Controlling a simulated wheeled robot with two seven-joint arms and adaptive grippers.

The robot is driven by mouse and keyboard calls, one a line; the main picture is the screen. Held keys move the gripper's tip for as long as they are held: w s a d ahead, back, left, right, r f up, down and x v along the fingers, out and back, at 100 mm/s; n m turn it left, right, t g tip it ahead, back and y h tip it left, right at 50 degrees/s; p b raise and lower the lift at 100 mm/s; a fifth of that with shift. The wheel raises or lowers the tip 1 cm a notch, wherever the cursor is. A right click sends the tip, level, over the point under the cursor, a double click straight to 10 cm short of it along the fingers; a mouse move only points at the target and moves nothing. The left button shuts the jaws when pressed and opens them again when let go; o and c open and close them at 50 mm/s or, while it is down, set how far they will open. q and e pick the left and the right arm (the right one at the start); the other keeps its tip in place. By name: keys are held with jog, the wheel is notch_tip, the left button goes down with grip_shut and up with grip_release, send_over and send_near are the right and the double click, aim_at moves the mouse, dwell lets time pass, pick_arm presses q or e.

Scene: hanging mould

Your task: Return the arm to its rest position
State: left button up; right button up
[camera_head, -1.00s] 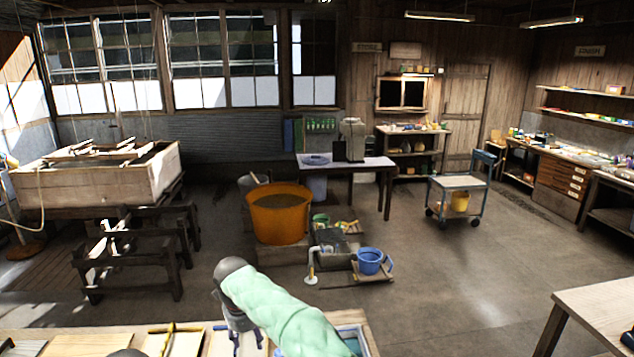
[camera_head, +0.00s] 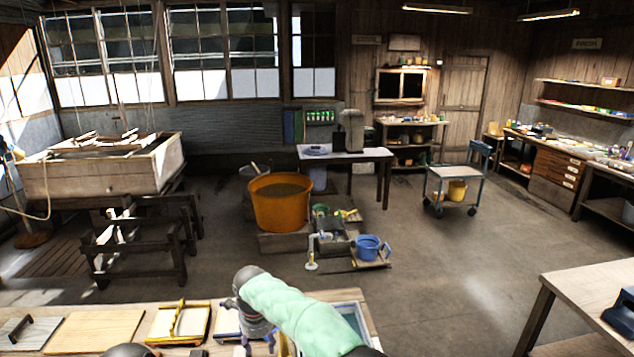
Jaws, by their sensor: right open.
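My right arm, in a pale green sleeve (camera_head: 300,318), reaches in from the bottom of the head view over the near wooden table (camera_head: 345,296). Its dark wrist bends downward, and my right gripper (camera_head: 258,344) points down at the table with its fingers apart. Nothing shows between the fingers. The lower picture edge is close below the fingertips, so their height above the table is hard to tell. My left gripper is not in view.
On the near table lie a framed mould with a yellow bar (camera_head: 178,322), a plain board (camera_head: 95,332) and a board with a dark handle (camera_head: 20,330). A blue-edged tray (camera_head: 352,318) lies partly behind my arm. Another table (camera_head: 590,290) stands at right. Open floor lies between.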

jog(key=s+d+f+n+g+y, duration=0.1)
jog(key=s+d+f+n, duration=0.3)
jog(key=f, duration=0.5)
jog(key=s+d+f+n+y, duration=0.1)
jog(key=s+d+f, duration=0.2)
jog(key=d+f, duration=0.45)
jog(key=s+d+f+n+g+y, duration=0.1)
jog(key=s+d+f+n, duration=0.3)
jog(key=f, duration=0.5)
jog(key=s+d+f+n, duration=0.25)
jog(key=s+d, duration=0.25)
jog(key=s, duration=0.7)
jog(key=s+d+f+n, duration=0.2)
jog(key=s+d+f, duration=0.3)
jog(key=s, duration=0.7)
notch_tip(320, 180, down, 9)
jog(key=w+n+b, duration=0.1)
jog(key=b, duration=1)
jog(key=shift+w+a+r+t+y+b, duration=0.2)
jog(key=shift+w+a+t+y+b, duration=0.1)
jog(key=shift+a+t+y+b, duration=0.1)
